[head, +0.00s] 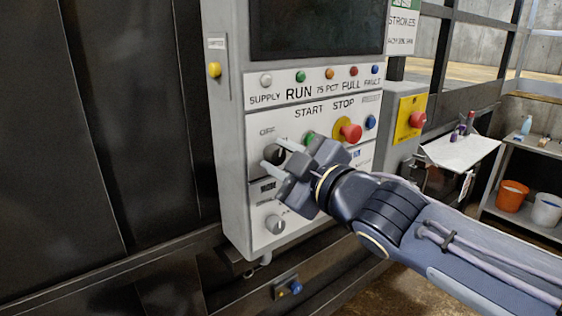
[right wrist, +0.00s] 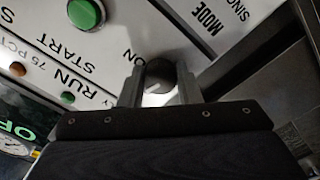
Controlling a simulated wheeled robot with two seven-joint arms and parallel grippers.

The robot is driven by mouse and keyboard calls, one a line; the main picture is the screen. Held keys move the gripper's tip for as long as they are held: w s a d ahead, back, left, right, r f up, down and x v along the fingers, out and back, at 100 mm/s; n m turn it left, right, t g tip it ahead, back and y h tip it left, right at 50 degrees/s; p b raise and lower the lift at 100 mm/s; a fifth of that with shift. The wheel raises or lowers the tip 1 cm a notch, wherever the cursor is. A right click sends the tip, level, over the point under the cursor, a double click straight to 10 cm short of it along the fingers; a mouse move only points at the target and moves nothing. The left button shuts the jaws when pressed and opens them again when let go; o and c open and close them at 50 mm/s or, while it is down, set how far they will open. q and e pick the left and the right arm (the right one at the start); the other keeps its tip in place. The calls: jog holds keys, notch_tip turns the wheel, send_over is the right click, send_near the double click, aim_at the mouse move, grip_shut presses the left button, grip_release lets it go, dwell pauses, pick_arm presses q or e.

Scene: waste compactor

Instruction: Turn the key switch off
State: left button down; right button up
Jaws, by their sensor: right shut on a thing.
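The key switch (head: 276,154) is a dark round piece on the light front of the control box (head: 230,190), below the printed word OFF. My right gripper (head: 274,155) reaches it from the right, one finger on each side. In the right wrist view the dark key switch (right wrist: 160,72) sits between the two grey fingertips (right wrist: 159,88), with a pale mark on its face. The gripper is shut on it. The word ON is printed beside it in that view. In the head view the fingers partly hide the switch. My left gripper is in neither view.
A green START button (right wrist: 86,13) and a red stop button (head: 350,131) sit close by. A grey knob (head: 275,224) is below. A red button on a yellow plate (head: 410,118) is to the right. A table (head: 455,153) and buckets (head: 512,196) stand farther right.

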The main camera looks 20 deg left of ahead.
jog(key=shift+n, duration=1.3)
jog(key=o, duration=1)
jog(key=shift+c, duration=0.2)
jog(key=shift+d, duration=0.1)
jog(key=p+v, duration=0.3)
jog(key=v, duration=0.4)
jog(key=shift+s+d, duration=0.25)
